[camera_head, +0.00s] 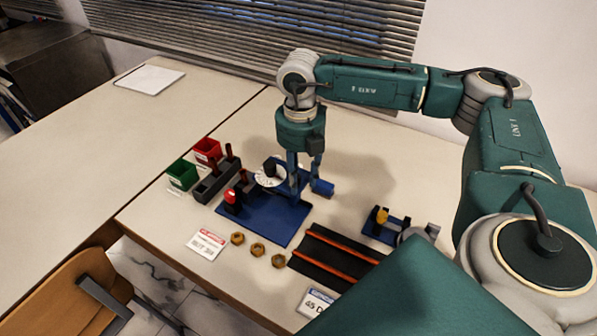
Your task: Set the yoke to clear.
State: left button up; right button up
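A blue rig plate (262,222) lies on the table, with a white dial disc (268,177) and a dark block standing by it. A red knob (231,197) is on the plate's left part. A blue cylinder (323,188) shows at its right. I cannot tell for certain which part is the yoke or how it is set. My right gripper (300,194) points down over the plate's right back part, beside the disc and the cylinder. Its fingertips overlap the rig, so contact and opening are unclear. My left gripper is not in view.
Green (183,174) and red (207,151) bins and a grey slotted holder (217,180) stand left of the rig. Several brass nuts (257,249), a label card (207,245) and a black tray with orange rails (335,257) lie in front. A small blue fixture (386,227) stands right.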

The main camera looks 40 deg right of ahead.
jog(key=shift+w+a+r, duration=0.1)
jog(key=shift+a+r, duration=0.05)
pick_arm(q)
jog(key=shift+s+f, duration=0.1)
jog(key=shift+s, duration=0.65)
pick_arm(e)
notch_tip(320, 180, up, 12)
jog(key=shift+f, duration=0.2)
